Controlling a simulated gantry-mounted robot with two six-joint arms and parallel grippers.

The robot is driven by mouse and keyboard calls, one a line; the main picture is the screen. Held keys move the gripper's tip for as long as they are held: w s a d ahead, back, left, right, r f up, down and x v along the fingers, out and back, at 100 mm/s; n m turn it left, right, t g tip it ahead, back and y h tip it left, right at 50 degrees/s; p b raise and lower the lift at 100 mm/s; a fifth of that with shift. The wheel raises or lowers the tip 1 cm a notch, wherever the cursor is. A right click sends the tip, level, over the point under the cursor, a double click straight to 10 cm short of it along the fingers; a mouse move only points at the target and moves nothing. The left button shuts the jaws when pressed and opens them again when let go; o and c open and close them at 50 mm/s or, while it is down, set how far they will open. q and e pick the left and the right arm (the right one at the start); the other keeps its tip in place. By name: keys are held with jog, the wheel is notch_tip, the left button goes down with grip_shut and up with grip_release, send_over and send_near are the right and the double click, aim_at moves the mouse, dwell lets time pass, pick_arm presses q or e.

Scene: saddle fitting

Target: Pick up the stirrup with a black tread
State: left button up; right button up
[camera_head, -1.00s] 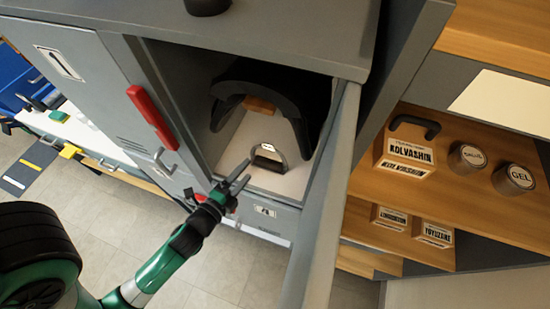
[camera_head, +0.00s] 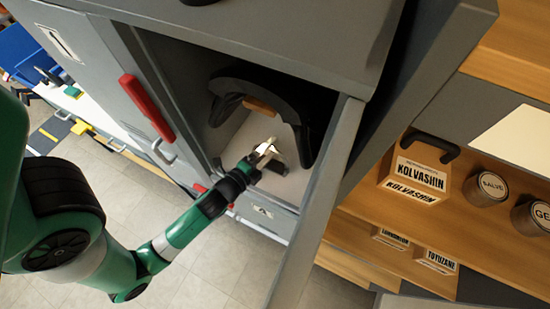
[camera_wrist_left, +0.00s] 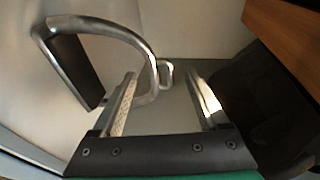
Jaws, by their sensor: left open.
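The stirrup is a metal loop with a black tread. In the left wrist view the stirrup (camera_wrist_left: 150,55) has its tread at the upper left, and its curved metal bow reaches down between my fingers. My left gripper (camera_wrist_left: 163,95) is open, with one finger on each side of the bow; whether either touches it I cannot tell. In the head view my left gripper (camera_head: 266,150) reaches into the open locker over the stirrup (camera_head: 277,163) and hides part of it. My right gripper is not in view.
A black saddle (camera_head: 285,92) stands behind the stirrup in the grey locker. The open locker door (camera_head: 325,190) is close on the right, and the left wall with a red handle (camera_head: 146,105) on the left. Shelves with a KOLVASHIN box (camera_head: 422,170) and tins lie beyond.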

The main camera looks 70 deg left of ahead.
pick_arm(q)
jog(key=shift+s+d, duration=0.1)
jog(key=shift+s, duration=0.05)
jog(key=shift+c, duration=0.2)
grip_shut()
dwell(1.0)
